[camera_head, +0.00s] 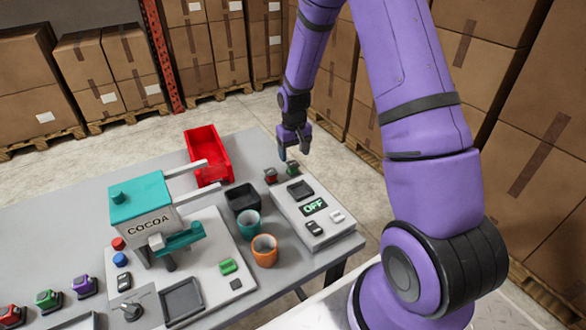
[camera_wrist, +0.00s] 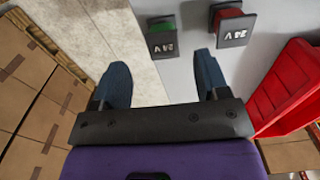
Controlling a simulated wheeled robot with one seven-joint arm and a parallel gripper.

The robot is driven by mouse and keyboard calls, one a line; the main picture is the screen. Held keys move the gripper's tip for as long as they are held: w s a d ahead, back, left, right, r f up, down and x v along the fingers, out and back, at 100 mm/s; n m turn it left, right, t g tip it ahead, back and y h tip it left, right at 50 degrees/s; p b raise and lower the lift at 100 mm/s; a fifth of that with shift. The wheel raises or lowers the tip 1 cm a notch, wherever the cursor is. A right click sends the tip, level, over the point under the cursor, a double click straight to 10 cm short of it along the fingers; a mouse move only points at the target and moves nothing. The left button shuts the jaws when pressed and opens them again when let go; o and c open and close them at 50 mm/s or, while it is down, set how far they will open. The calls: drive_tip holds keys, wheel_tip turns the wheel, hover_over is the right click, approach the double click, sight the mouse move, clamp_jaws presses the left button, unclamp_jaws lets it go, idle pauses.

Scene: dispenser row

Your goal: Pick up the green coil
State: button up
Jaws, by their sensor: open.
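In the wrist view the green coil (camera_wrist: 163,36) shows a dark plate marked 24 V. My gripper (camera_head: 293,151) is open and points down just above the green coil. In the wrist view the coil lies ahead of the gap between my two blue fingertips (camera_wrist: 160,72), with nothing between them. The red coil (camera_wrist: 231,25) is to the right of my right fingertip there.
A red bin (camera_head: 207,158) stands behind the panel. A black square container (camera_head: 243,197), a teal cup (camera_head: 247,222) and an orange cup (camera_head: 264,250) stand left of the panel. The cocoa dispenser (camera_head: 143,212) is further left.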

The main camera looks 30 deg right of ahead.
sight(293, 163)
wheel_tip(293, 163, down, 5)
drive_tip(key=shift+a, duration=0.15)
drive_tip(key=c, duration=1)
drive_tip(key=shift+c, duration=0.2)
